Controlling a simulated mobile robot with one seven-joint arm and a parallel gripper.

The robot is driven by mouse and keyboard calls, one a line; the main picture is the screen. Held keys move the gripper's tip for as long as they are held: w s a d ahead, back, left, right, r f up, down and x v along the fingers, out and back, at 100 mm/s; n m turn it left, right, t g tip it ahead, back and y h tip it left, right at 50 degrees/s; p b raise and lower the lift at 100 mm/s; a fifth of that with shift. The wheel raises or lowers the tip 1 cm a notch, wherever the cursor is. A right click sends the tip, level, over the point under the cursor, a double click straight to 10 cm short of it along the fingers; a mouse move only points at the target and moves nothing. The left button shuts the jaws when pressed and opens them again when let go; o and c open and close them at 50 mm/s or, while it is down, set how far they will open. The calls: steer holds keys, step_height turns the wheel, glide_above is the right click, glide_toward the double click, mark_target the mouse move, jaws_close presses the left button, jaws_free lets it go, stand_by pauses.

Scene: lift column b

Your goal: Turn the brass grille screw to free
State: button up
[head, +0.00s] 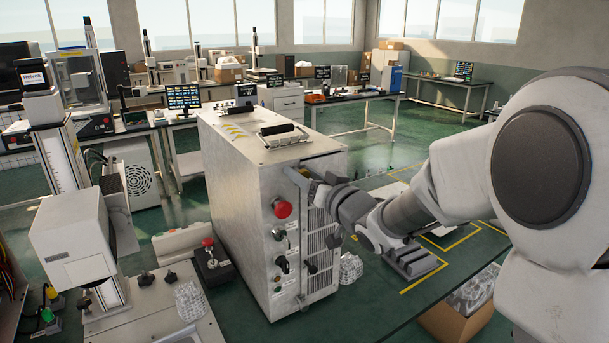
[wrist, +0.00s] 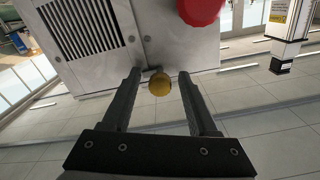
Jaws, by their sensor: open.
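The brass grille screw (wrist: 159,84) shows in the wrist view as a small round yellow-brass head at the edge of a pale metal panel (wrist: 150,40). My gripper (wrist: 157,73) is open. Its two dark fingers stand one on each side of the screw, with a visible gap on both sides. In the head view my gripper (head: 322,183) is at the upper part of the metal cabinet's (head: 245,180) front face. The slotted grille (wrist: 80,30) lies at the upper left of the wrist view.
A red mushroom button (head: 282,209) sticks out of the cabinet front left of my gripper; a red part (wrist: 200,10) also shows in the wrist view. Black knobs (head: 282,264) sit lower down. A cardboard box (head: 460,315) stands at lower right.

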jaws_close()
